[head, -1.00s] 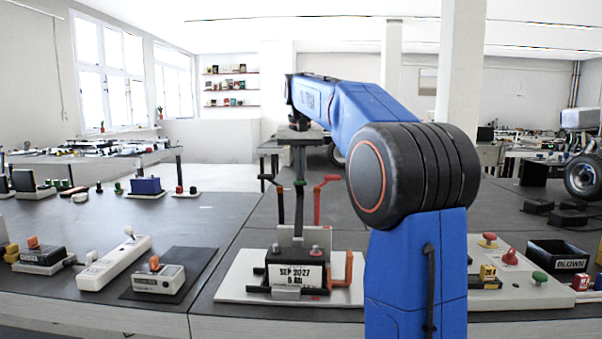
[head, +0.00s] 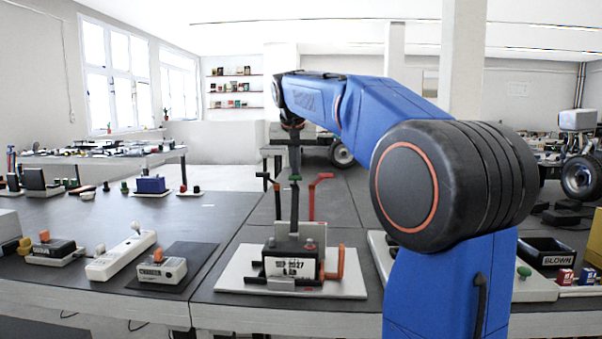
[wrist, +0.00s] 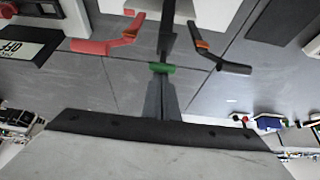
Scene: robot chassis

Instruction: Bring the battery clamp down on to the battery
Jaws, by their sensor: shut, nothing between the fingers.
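The battery (head: 283,266) is a dark block with a white label on a pale base plate (head: 236,281). A dark upright bar (head: 294,212) with a green band (head: 295,178) rises by it and looks like the clamp. My gripper (head: 294,169) points down at the green band in the head view. In the wrist view, my gripper (wrist: 160,82) is shut and empty, with its tips at the green band (wrist: 160,67); I cannot tell whether they touch. The bar's lower end is hard to make out against the battery.
A red bent handle (head: 318,181) and a black one (head: 265,179) stand on either side of the bar. An orange bracket (head: 341,262) is right of the battery. A white power strip (head: 121,254) and small devices lie left; a "BLOWN" bin (head: 556,257) is right.

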